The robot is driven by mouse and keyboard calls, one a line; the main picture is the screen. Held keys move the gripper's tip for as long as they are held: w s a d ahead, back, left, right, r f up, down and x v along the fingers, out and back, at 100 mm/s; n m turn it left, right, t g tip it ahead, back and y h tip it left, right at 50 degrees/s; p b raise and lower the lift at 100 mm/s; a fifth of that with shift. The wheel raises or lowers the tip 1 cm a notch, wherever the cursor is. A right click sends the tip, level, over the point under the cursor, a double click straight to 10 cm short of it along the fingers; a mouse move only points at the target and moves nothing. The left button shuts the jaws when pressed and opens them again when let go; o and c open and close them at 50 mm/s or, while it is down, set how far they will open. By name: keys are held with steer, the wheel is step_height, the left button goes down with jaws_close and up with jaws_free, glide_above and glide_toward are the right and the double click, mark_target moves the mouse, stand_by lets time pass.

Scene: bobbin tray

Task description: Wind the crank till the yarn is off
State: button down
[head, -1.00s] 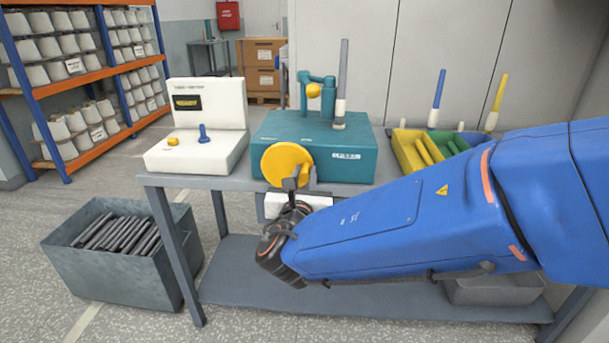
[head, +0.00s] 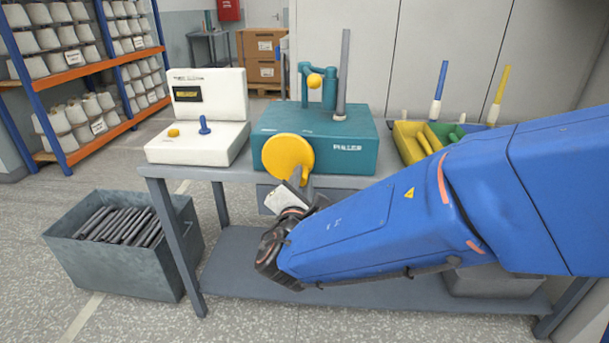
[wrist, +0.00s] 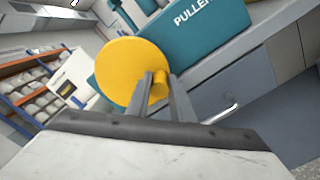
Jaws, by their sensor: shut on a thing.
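The teal puller box (head: 350,160) stands on the bench with a yellow crank disc (head: 288,156) on its front. My gripper (head: 297,183) is shut on the crank's small yellow handle, low on the disc; in the wrist view the two grey fingers (wrist: 163,95) hold the yellow handle (wrist: 158,84) from either side. A grey bobbin (head: 344,75) stands upright on top of the puller. Its shaft looks bare, with only a small pale part at its foot. A teal guide with a yellow ball (head: 315,80) stands beside it.
A white tester box (head: 204,140) with a blue peg stands left on the bench (head: 175,174). A yellow and green tray (head: 408,142) is at right, with blue-tipped and yellow-tipped bobbins behind. A grey bin (head: 110,245) of dark bobbins sits on the floor.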

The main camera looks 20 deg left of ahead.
steer(key=m, duration=0.2)
steer(key=a+f+m, duration=0.1)
steer(key=shift+s+f+m, duration=0.15)
steer(key=shift+f+m, duration=0.05)
steer(key=shift+m, duration=0.2)
steer(key=a+m, duration=0.1)
steer(key=m, duration=0.1)
steer(key=a+m, duration=0.1)
steer(key=m, duration=0.2)
steer(key=a+f+m, duration=0.1)
steer(key=m, duration=0.2)
steer(key=shift+s+a, duration=0.15)
steer(key=shift+s, duration=0.2)
steer(key=shift+s+a+r+m, duration=0.1)
steer(key=shift+a+m, duration=0.25)
steer(key=shift+m, duration=0.45)
steer(key=shift+s+a+m, duration=0.1)
steer(key=shift+a+m, duration=0.2)
steer(key=shift+m, duration=0.5)
steer(key=c, duration=1.6)
jaws_free()
steer(key=shift+o, duration=0.2)
